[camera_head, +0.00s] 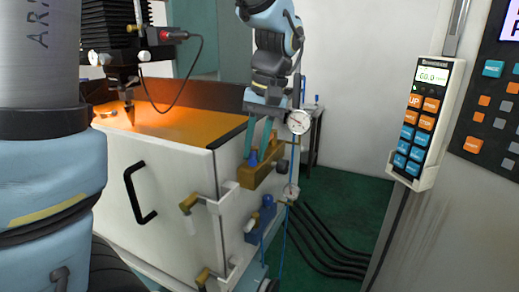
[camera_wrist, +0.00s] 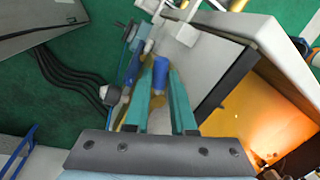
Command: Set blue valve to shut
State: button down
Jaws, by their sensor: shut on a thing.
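The blue valve is a small blue knob (camera_head: 253,158) on a brass-coloured body (camera_head: 258,176), fixed to the side of the white machine cabinet. My gripper (camera_head: 258,148) reaches down to it from above, with its teal fingers on either side of the knob. In the wrist view, my gripper (camera_wrist: 160,70) is shut on the blue knob (camera_wrist: 160,75), which shows as a short cylinder between the fingers. The fingers hide part of the knob and body, and I cannot tell the valve's set position.
A round gauge (camera_head: 299,121) hangs close beside my wrist, with another gauge (camera_head: 291,192) lower down. A second fitting with blue parts (camera_head: 262,218) sits below. Black hoses (camera_head: 325,245) run over the green floor. A control pendant (camera_head: 425,120) is at right.

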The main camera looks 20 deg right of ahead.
jog(key=shift+w+a+m, duration=0.1)
jog(key=shift+a+m, duration=0.15)
jog(key=shift+m, duration=0.5)
jog(key=shift+w+a+m, duration=0.1)
jog(key=shift+a+m, duration=0.15)
jog(key=shift+m, duration=0.5)
jog(key=c, duration=0.8)
grip_release()
jog(key=shift+o, duration=0.2)
